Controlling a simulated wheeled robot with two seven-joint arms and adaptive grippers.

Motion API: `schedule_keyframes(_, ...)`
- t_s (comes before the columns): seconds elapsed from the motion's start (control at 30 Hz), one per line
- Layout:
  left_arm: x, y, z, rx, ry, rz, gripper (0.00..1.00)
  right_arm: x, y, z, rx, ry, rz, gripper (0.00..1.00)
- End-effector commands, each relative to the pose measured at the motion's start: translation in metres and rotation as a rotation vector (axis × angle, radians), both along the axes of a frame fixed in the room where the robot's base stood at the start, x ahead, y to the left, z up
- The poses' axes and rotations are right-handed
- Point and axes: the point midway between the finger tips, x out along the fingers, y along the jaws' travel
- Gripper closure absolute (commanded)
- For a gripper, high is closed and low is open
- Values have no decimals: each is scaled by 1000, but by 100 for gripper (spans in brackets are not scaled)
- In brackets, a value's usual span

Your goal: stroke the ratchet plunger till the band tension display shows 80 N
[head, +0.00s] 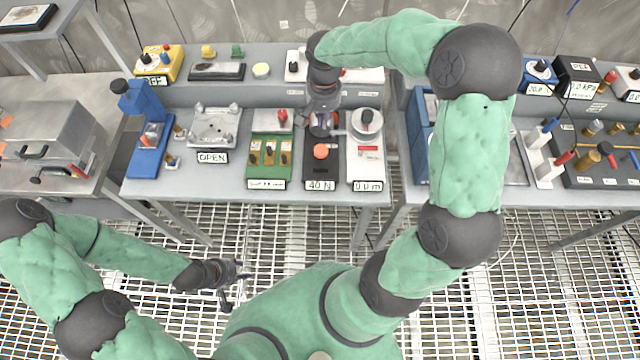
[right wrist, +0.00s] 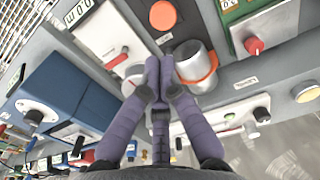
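The dark tension device (head: 321,170) stands on the middle bench, and its display (head: 320,186) reads 40 N. An orange round knob (head: 320,151) is on its face; it also shows in the right wrist view (right wrist: 163,15). A metal cylinder (right wrist: 190,56) with an orange band (right wrist: 200,74) stands by it. My right gripper (head: 321,124) is over the device's back part. In the right wrist view its purple fingers (right wrist: 159,75) are together beside the cylinder, with nothing visible between them. Which part is the plunger is unclear. My left gripper (head: 233,284) is open and empty, low over the grating.
A white device (head: 367,165) with a 0 µm display stands right of the tension device. A green device (head: 270,158) stands left. A clamp plate (head: 215,128) labelled OPEN and a blue stand (head: 150,135) are further left. Grating floor lies in front.

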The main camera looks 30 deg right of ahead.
Motion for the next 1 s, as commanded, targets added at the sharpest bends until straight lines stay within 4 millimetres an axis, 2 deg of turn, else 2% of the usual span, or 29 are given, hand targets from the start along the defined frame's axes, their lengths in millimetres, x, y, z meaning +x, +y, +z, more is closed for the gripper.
schedule_keyframes(0.3,0,0,-1,0,0,0,60,-1,0,24,0,-1,1,100)
schedule_keyframes(0.67,0,0,-1,0,0,0,60,-2,1,26,1,3,2,100)
schedule_keyframes(0.87,0,0,-4,0,0,0,60,-2,1,13,2,5,1,100)
schedule_keyframes(1.0,0,0,-9,0,0,0,60,-2,1,-10,2,7,1,100)
